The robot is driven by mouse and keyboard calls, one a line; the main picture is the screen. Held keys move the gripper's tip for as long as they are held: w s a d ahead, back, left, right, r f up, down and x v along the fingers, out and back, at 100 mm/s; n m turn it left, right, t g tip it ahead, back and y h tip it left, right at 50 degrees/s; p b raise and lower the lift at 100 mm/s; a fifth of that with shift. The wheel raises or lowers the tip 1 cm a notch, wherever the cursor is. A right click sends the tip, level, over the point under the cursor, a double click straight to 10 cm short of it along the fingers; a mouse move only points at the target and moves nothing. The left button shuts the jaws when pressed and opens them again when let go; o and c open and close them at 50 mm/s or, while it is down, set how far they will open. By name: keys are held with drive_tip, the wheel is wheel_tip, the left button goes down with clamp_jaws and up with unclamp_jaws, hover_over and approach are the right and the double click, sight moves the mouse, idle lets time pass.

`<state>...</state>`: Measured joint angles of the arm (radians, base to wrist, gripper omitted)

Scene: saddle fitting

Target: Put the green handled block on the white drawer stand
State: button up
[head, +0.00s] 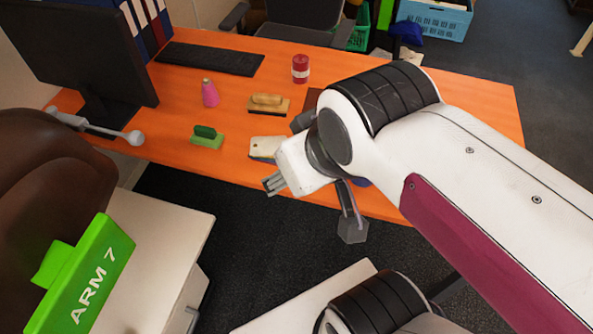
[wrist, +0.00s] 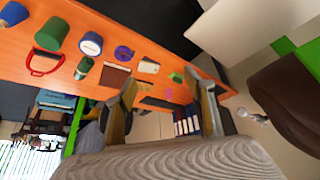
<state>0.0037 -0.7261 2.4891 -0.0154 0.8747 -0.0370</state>
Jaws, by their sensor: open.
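The green handled block (head: 206,138) has a dark green handle on a light green base. It stands on the orange desk near its front edge, left of centre in the head view. It also shows small in the wrist view (wrist: 176,77), between the fingers but well beyond them. The white drawer stand (head: 160,235) is at the lower left, in front of the desk, with a bare pale top and a drawer front on its right side. My gripper (head: 272,184) is open and empty, in the air past the desk's front edge, to the right of and apart from the block.
A pink bottle (head: 210,93), a tan wooden-handled block (head: 268,103), a pale block (head: 262,148) and a red can (head: 300,68) stand on the desk.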

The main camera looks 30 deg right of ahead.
drive_tip(key=shift+s+a+f, duration=0.15)
drive_tip(key=shift+s+a, duration=0.05)
drive_tip(key=shift+s, duration=0.3)
drive_tip(key=c, duration=0.3)
